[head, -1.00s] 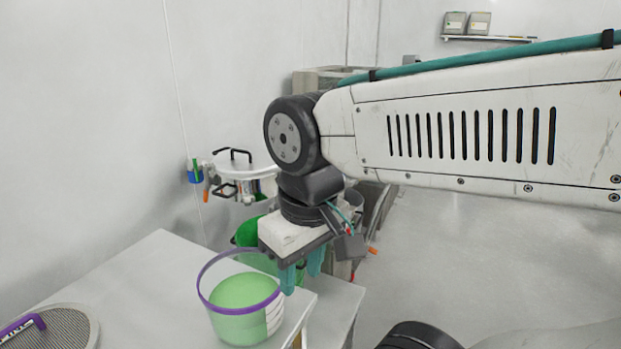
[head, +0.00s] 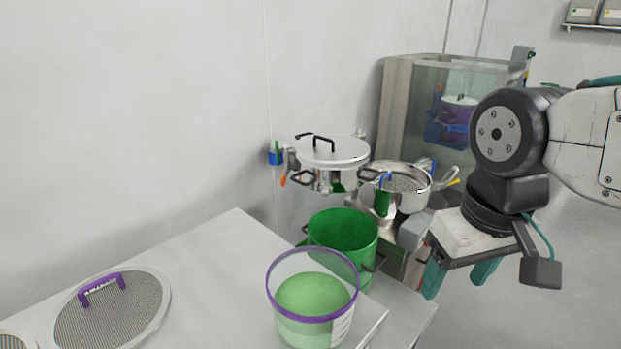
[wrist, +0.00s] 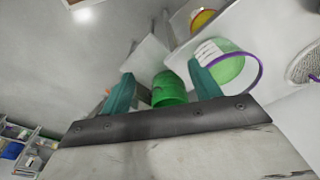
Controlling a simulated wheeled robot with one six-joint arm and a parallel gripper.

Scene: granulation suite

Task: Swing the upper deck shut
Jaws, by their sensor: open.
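The upper deck (head: 332,151) appears to be the round steel drum with a pale lid and black handles, by the back wall in the head view. It sits to the left of an open round steel pan (head: 405,187), offset from it and not covering it. How the two are joined cannot be made out. My gripper (head: 458,279) is open and empty, pointing down, nearer than the pan and to its right. It is clear of the deck. In the wrist view my gripper's fingers (wrist: 163,88) are spread, with no deck clearly visible between them.
A green bucket (head: 343,233) stands below the deck. A purple-rimmed tub (head: 312,318) of green material stands on the white table (head: 215,265), near a mesh screen (head: 112,318) with a purple handle. A glass-fronted cabinet (head: 400,95) stands behind. Floor at right is open.

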